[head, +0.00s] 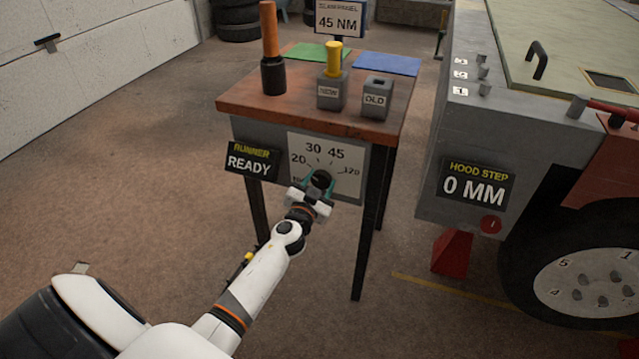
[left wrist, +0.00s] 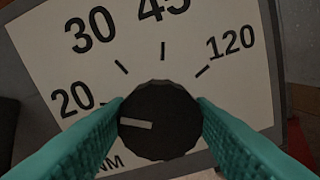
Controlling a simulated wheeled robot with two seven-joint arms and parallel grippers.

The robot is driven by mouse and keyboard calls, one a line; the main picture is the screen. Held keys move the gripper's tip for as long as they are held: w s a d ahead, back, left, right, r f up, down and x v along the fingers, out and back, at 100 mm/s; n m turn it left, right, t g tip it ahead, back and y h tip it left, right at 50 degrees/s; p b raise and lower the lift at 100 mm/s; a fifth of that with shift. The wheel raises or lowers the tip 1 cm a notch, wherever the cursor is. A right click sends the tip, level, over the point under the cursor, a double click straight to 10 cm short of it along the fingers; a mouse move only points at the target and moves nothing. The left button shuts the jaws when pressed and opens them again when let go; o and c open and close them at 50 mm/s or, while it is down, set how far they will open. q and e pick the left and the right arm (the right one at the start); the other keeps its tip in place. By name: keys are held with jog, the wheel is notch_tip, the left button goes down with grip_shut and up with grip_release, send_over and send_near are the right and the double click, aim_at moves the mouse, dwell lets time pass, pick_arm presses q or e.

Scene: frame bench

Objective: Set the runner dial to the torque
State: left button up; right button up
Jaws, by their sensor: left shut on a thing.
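The runner dial (left wrist: 160,122) is a dark round knob on a white scale plate (head: 338,152) on the front of the small bench. The scale reads 20, 30, 45 and 120, with NM at lower left. In the left wrist view the dial's white pointer line points left, close to the 20 tick and slightly below it. My left gripper (head: 317,188) is shut on the dial, its green fingers on either side of it. A sign (head: 339,20) above the bench reads 45 NM. My right gripper is not in view.
A display (head: 251,162) beside the scale reads RUNNER READY. On the wooden bench top (head: 300,112) stand an orange-handled tool (head: 271,60), a NEW block (head: 331,92) and an OLD block (head: 376,98). A vehicle with a HOOD STEP 0 MM display (head: 474,187) stands right.

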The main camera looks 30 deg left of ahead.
pick_arm(q)
jog(key=shift+m, duration=0.9)
jog(key=m, duration=0.2)
jog(key=shift+d+f+m, duration=0.1)
jog(key=shift+m, duration=0.2)
jog(key=m+b, duration=0.1)
jog(key=m, duration=0.3)
jog(key=shift+m, duration=0.3)
jog(key=m, duration=0.2)
jog(key=shift+m, duration=0.4)
jog(key=m, duration=0.3)
jog(key=shift+f, duration=0.15)
jog(key=shift+m, duration=0.5)
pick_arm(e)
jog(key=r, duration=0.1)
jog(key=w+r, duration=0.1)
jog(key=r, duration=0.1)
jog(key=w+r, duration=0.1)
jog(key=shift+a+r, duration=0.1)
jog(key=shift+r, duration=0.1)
pick_arm(q)
jog(key=shift+m, duration=0.3)
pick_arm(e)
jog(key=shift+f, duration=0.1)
pick_arm(q)
jog(key=shift+d, duration=0.1)
jog(key=o, duration=1)
